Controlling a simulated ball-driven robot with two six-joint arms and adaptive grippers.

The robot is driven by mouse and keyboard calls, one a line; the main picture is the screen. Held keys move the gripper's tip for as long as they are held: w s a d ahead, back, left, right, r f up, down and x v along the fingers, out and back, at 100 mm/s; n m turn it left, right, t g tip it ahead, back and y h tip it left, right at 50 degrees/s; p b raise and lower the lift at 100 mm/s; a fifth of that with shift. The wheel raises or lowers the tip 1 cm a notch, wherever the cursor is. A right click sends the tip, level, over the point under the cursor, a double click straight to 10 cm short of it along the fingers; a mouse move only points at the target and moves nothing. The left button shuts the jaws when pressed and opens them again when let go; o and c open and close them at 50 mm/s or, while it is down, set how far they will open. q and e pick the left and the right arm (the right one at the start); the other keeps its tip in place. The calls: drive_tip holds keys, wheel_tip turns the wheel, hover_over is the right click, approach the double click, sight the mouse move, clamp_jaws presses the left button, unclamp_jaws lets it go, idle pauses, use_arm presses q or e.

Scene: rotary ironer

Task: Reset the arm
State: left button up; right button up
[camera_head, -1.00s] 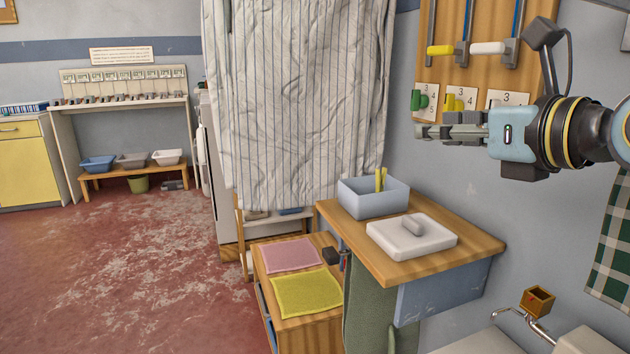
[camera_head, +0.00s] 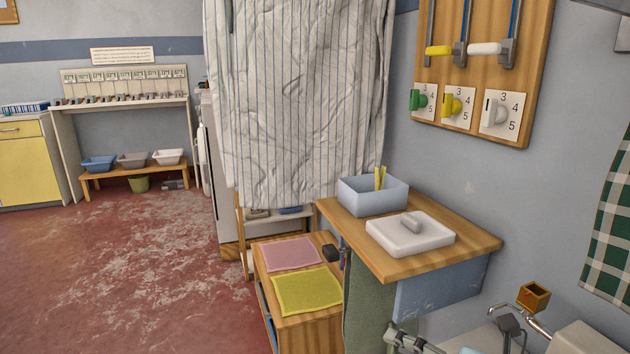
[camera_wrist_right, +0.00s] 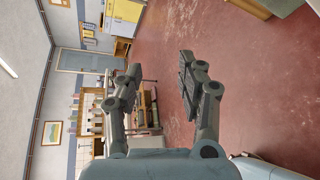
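My right gripper (camera_head: 404,341) shows at the bottom edge of the head view, in front of the small wooden table, mostly cut off by the frame. In the right wrist view its two fingers (camera_wrist_right: 158,76) stand well apart with nothing between them, above the red floor. My left gripper is in no view.
A lower cabinet carries pink (camera_head: 291,254) and yellow (camera_head: 307,290) cloths. A wall panel (camera_head: 535,70) with coloured levers and dials is unobstructed. A striped sheet (camera_head: 300,110) hangs behind.

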drive_tip(key=s+d+f+m+g+h, duration=0.1)
drive_tip(key=s+d+f+m+h, duration=0.25)
drive_tip(key=s+f+m, duration=0.4)
drive_tip(key=s+d+f+m+h, duration=0.2)
drive_tip(key=s+d+f+m, duration=0.3)
drive_tip(key=f, duration=0.6)
drive_tip(key=s+d+f+m+g+h, duration=0.1)
drive_tip(key=s+d+f+m+h, duration=0.25)
drive_tip(key=s+f+m, duration=0.5)
drive_tip(key=s+d+f+m+g, duration=0.1)
drive_tip(key=s+f+m+g, duration=0.1)
drive_tip(key=s, duration=0.6)
drive_tip(key=s+d+f+m+g+h, duration=0.1)
drive_tip(key=s+d+f+m+g, duration=0.1)
drive_tip(key=s+f, duration=0.4)
drive_tip(key=s+d+f+m+g, duration=0.2)
drive_tip(key=s+f+m+g, duration=0.2)
drive_tip(key=s, duration=0.7)
drive_tip(key=shift+s+d+m+h, duration=0.15)
drive_tip(key=shift+m+h, duration=0.25)
drive_tip(key=shift+m, duration=0.3)
